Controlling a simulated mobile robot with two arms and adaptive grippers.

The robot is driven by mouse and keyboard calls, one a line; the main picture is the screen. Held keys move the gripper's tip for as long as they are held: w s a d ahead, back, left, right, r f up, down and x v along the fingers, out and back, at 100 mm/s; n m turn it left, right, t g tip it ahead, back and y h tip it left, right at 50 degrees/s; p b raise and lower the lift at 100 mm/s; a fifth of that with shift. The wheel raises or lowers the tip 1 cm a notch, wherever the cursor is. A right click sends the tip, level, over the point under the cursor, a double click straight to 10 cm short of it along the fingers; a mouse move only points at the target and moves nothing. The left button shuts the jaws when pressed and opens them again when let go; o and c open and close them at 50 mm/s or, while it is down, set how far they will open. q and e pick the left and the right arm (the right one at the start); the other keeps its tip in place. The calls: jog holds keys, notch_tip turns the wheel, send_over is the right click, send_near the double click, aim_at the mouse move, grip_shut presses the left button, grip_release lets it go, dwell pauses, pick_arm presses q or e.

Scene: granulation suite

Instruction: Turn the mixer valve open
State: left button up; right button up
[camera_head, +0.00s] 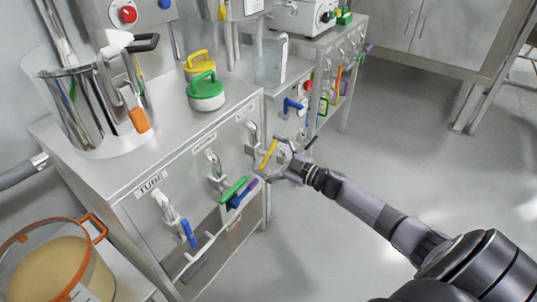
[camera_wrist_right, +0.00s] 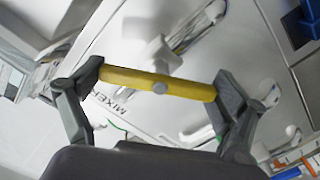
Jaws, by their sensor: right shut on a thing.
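The mixer valve's yellow handle (camera_head: 268,154) is on the front of the steel cabinet in the head view, slanted. A pale valve body (camera_wrist_right: 155,52) is behind the handle. My left gripper is not in view.
Neighbouring valves have green (camera_head: 233,190) and blue (camera_head: 189,233) handles. Several more coloured handles line the farther cabinet front. A steel vessel (camera_head: 85,110) and a green-lidded container (camera_head: 206,92) stand on top. Open floor (camera_head: 400,150) lies to the right.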

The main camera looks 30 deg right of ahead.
jog(key=n, duration=0.3)
jog(key=shift+n, duration=0.3)
jog(key=n, duration=0.3)
jog(key=shift+n+b, duration=0.3)
jog(key=shift+b, duration=0.1)
jog(key=n, duration=0.3)
jog(key=shift+b, duration=0.4)
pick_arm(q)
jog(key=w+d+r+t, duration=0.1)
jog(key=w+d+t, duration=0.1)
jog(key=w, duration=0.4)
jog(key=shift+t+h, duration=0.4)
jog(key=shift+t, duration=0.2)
pick_arm(e)
jog(key=shift+n, duration=0.7)
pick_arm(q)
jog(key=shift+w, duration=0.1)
pick_arm(e)
jog(key=o, duration=0.9)
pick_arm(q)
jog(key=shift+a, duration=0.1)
pick_arm(e)
jog(key=v, duration=1.2)
